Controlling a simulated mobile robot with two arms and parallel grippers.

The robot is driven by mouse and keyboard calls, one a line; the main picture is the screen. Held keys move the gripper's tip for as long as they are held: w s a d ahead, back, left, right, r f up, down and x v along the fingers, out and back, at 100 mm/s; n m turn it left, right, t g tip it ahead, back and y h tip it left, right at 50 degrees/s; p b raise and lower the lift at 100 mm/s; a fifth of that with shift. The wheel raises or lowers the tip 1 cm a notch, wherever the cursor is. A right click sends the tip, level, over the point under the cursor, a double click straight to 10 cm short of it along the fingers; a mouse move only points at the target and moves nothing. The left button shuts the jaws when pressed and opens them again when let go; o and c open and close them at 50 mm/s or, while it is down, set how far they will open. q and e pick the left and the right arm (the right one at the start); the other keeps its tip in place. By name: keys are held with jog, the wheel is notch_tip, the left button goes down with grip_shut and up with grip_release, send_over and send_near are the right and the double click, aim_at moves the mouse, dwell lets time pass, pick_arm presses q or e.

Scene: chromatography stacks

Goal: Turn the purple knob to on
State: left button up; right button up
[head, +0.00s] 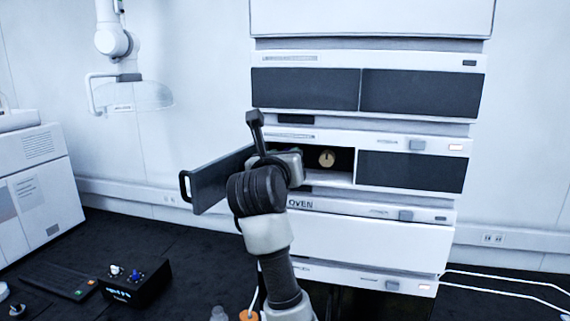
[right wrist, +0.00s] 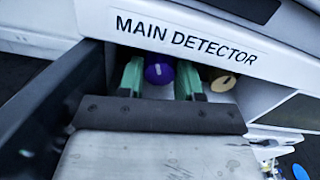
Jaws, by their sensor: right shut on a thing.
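The purple knob (right wrist: 159,70) shows in the right wrist view, inside the compartment under the "MAIN DETECTOR" label. A short white mark on its face stands near upright. My right gripper (right wrist: 160,80) has its green fingers on either side of the knob and is shut on it. In the head view my right gripper (head: 292,158) reaches into the open compartment, and the purple knob is hidden behind it. My left gripper is in neither view.
A beige knob (right wrist: 222,82) sits just right of the purple one; it also shows in the head view (head: 327,158). The compartment's dark door (head: 222,182) stands open at left, close beside my right wrist. A black box with small knobs (head: 135,284) lies at lower left.

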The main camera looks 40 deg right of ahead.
jog(key=m+b, duration=0.1)
jog(key=b, duration=0.1)
jog(key=m+b, duration=0.2)
jog(key=shift+f+m, duration=0.2)
jog(key=shift+m, duration=0.1)
jog(key=shift+r+m+b, duration=0.15)
jog(key=shift+m+b, duration=0.95)
jog(key=shift+b, duration=0.45)
jog(key=shift+r, duration=0.1)
jog(key=o, duration=0.9)
